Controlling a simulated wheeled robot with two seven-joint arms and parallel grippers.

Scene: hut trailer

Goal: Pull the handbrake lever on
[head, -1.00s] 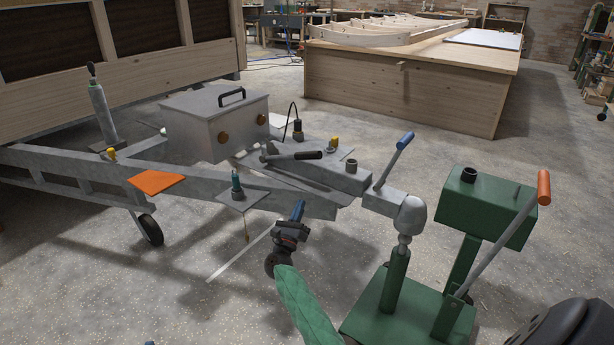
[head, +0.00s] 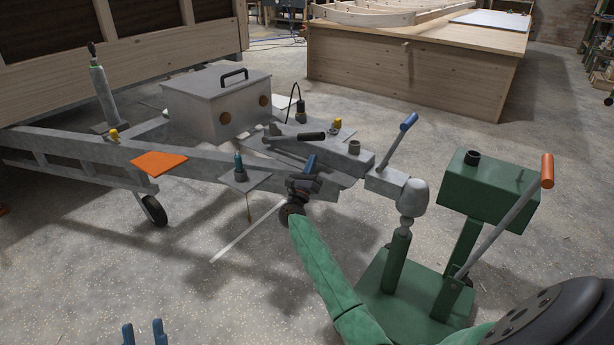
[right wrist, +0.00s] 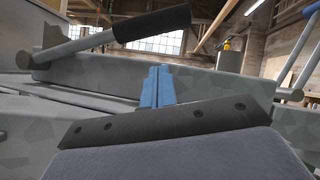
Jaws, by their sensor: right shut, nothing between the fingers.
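The handbrake lever (head: 298,137) lies low over the grey trailer drawbar (head: 225,163), its black grip pointing right. In the right wrist view the lever's black grip (right wrist: 152,22) crosses the upper part, with its grey arm running down left to a pivot. My right gripper (head: 309,163) is just in front of and below the grip, apart from it. Its blue fingers (right wrist: 157,87) are together and empty, below the grip in the wrist view. My left gripper (head: 143,334) shows only its two blue fingertips at the bottom edge, spread apart with nothing between them.
A coupling with a blue-handled lever (head: 400,140) sits on a green stand (head: 400,285) at right, beside an orange-handled lever (head: 515,210). A grey lidded box (head: 215,105), an orange plate (head: 158,163) and a small jockey wheel (head: 153,210) are left. Floor at lower left is clear.

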